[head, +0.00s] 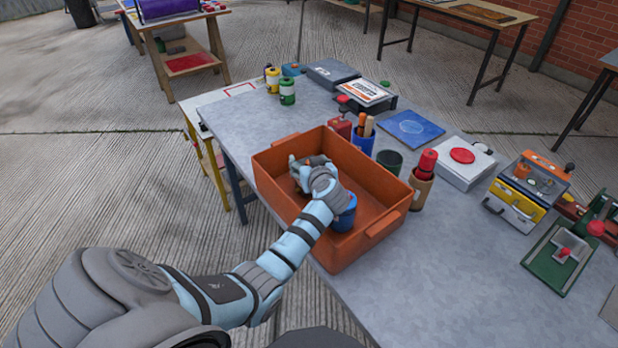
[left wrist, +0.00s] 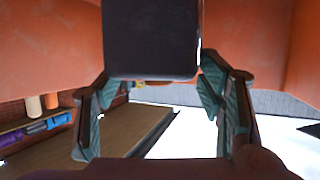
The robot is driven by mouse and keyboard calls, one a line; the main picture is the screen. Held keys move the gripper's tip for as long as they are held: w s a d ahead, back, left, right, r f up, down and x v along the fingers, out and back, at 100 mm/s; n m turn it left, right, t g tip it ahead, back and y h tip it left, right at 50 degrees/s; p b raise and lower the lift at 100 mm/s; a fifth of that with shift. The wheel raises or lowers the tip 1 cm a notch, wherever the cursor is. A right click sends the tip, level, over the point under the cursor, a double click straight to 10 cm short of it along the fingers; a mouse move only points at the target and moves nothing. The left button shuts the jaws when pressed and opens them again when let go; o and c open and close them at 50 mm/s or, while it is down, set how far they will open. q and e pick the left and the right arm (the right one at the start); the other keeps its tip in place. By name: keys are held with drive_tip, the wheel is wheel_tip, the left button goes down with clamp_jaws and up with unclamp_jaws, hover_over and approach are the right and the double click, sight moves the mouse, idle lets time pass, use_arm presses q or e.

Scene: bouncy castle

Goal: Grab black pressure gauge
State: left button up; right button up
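My left gripper (head: 308,172) is down inside an orange crate (head: 282,185) in the head view, near the crate's far left part. In the left wrist view a dark, nearly black block-like object (left wrist: 152,40) fills the top middle. It lies close to my left gripper (left wrist: 162,95), whose two fingers stand apart. Whether they touch it cannot be made out. No dial face shows, so I cannot tell whether it is the black pressure gauge. My right gripper is in neither view.
A blue can (head: 346,214) stands in the crate beside my left forearm. The crate sits on a grey table (head: 450,250) near its left edge. Beside it stand a blue cup with tools (head: 362,142), a dark green can (head: 389,161) and a brown cup (head: 420,190).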

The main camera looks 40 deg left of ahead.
use_arm(q)
drive_tip(key=shift+f, duration=0.1)
drive_tip(key=c, duration=1)
clamp_jaws()
